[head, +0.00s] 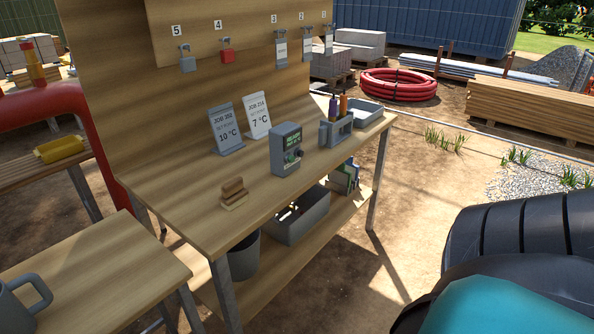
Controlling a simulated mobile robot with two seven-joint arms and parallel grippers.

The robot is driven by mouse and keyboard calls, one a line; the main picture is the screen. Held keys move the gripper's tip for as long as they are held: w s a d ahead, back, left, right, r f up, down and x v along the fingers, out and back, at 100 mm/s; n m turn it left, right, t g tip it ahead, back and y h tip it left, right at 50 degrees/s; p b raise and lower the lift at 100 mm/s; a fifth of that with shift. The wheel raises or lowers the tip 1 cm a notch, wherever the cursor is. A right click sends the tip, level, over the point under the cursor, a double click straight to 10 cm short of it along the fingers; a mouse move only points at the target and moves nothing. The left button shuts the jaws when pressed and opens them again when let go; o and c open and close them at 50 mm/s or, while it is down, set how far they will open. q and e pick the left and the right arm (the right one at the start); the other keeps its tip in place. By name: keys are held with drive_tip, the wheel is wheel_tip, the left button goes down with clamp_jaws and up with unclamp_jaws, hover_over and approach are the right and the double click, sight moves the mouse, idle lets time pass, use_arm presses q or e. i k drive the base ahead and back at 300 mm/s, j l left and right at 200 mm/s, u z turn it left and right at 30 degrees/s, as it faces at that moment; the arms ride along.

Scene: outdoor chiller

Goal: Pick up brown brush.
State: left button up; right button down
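The brown brush (232,188) lies on the wooden workbench (205,235), near its front left part. It shows a darker brown rounded top over a lighter tan base. Nothing touches it from above and it stands clear of the other items on the bench. Neither of my grippers is in view. Nothing in this view shows me holding the brush.
A grey controller (286,150) and two job cards stand behind and right of the brush. A grey bottle holder (336,130) and grey tray (362,113) are farther right. A grey bin (298,216) sits on the lower shelf. A grey mug (16,305) is at lower left.

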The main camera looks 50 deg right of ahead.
sight(234, 194)
drive_tip(key=z, duration=1.15)
